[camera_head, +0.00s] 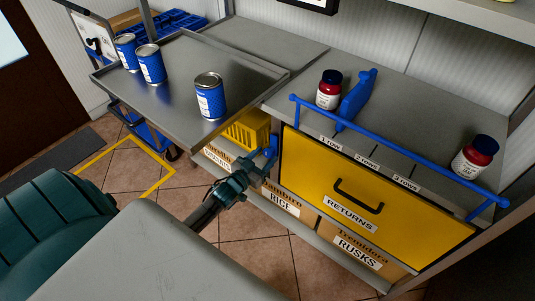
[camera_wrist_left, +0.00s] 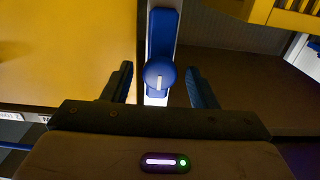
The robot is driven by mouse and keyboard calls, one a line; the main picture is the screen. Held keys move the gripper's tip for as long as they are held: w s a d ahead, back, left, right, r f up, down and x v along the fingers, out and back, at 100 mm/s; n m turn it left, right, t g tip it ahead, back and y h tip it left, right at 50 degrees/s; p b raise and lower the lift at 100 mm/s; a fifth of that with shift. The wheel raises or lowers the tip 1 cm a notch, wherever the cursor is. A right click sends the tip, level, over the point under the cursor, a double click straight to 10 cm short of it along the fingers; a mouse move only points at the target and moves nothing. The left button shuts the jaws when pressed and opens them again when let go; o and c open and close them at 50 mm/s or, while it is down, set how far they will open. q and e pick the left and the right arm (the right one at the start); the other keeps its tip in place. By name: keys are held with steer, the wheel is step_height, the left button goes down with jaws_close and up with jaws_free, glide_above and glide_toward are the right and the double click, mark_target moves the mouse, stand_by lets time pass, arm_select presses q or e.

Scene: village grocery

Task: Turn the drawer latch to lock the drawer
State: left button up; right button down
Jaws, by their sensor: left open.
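The yellow drawer (camera_head: 305,170) labelled RETURNS has a black handle (camera_head: 357,196). Its front looks flush with the counter. The blue drawer latch (camera_head: 271,147) is beside the drawer's left edge. In the left wrist view the latch shows as a round blue knob (camera_wrist_left: 160,73) with a white line, on a blue plate over a grey post. My left gripper (camera_head: 259,162) is at the latch. In the wrist view its open fingers (camera_wrist_left: 162,86) are on either side of the knob, with gaps visible. Contact cannot be seen. My right gripper is not in view.
A blue rail (camera_head: 398,151) runs along the counter front. A metal tray (camera_head: 178,108) with blue cans projects at left, above a yellow basket (camera_head: 248,131). Floor is open below left.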

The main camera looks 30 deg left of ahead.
arm_select(q)
steer(key=shift+w+d, duration=0.1)
steer(key=shift+w, duration=0.95)
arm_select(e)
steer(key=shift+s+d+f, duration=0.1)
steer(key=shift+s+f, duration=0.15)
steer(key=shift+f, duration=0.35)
arm_select(q)
steer(key=c, duration=0.9)
